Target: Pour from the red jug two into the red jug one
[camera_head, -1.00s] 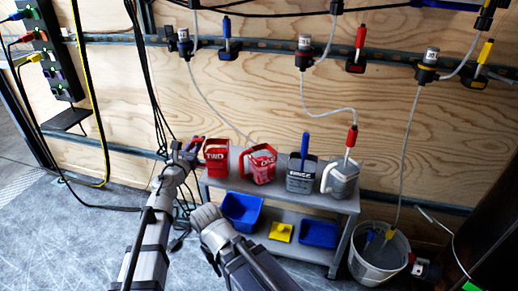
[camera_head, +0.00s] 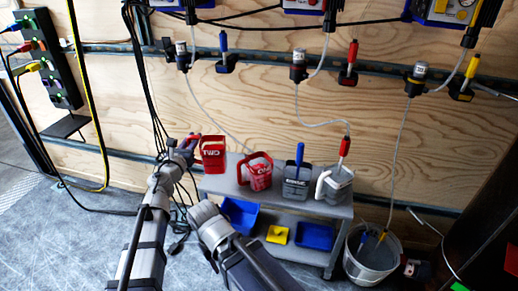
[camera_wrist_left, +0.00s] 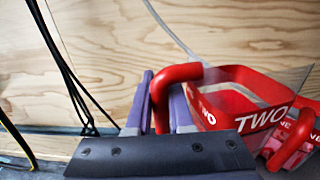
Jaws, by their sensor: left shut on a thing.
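Red jug two (camera_head: 213,153), marked TWO, is at the left end of the small grey table, upright, apparently a little above its top. My left gripper (camera_head: 189,144) is shut on its handle from the left. In the left wrist view, the purple finger pads (camera_wrist_left: 160,105) flank the red handle, and the jug's wall with TWO (camera_wrist_left: 263,118) shows to the right. Red jug one (camera_head: 257,173) stands on the table just right of jug two; part of it shows behind jug two in the wrist view (camera_wrist_left: 298,135). The jugs' contents cannot be made out. My right gripper is not visible.
Blue bins (camera_head: 315,236) and a yellow item (camera_head: 277,234) are on the lower shelf. A bucket (camera_head: 371,262) stands at right. Hoses hang above.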

